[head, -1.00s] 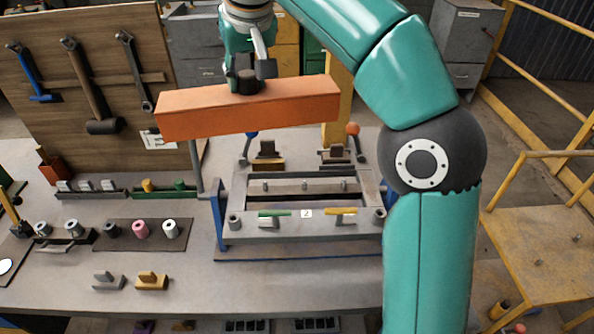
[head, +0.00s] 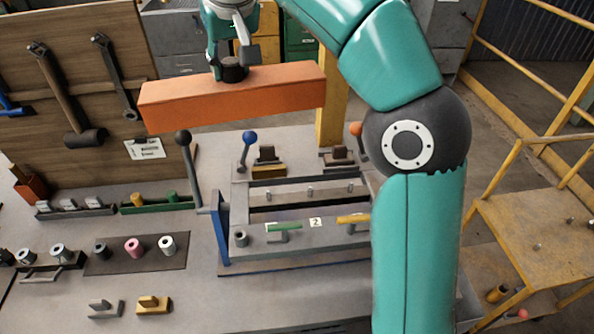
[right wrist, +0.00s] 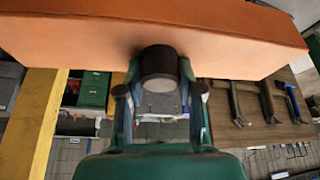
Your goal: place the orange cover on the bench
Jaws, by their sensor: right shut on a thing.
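The orange cover (head: 235,98) is a long box-like piece held in the air above the back of the bench (head: 190,290). My right gripper (head: 234,72) is shut on the dark round knob on top of the cover. In the right wrist view the cover (right wrist: 220,38) spans the top of the picture and the gripper's fingers (right wrist: 160,85) close on both sides of the knob (right wrist: 159,64). The cover hangs roughly level, slightly tilted in the head view, apart from the fixture below. My left gripper is not in view.
A grey fixture (head: 300,248) with a blue base and ball-topped levers (head: 249,137) stands below the cover. Spools (head: 134,248), small blocks (head: 152,305) and trays (head: 75,208) sit left on the bench. A tool board (head: 70,60) stands behind. Bare bench shows at front left.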

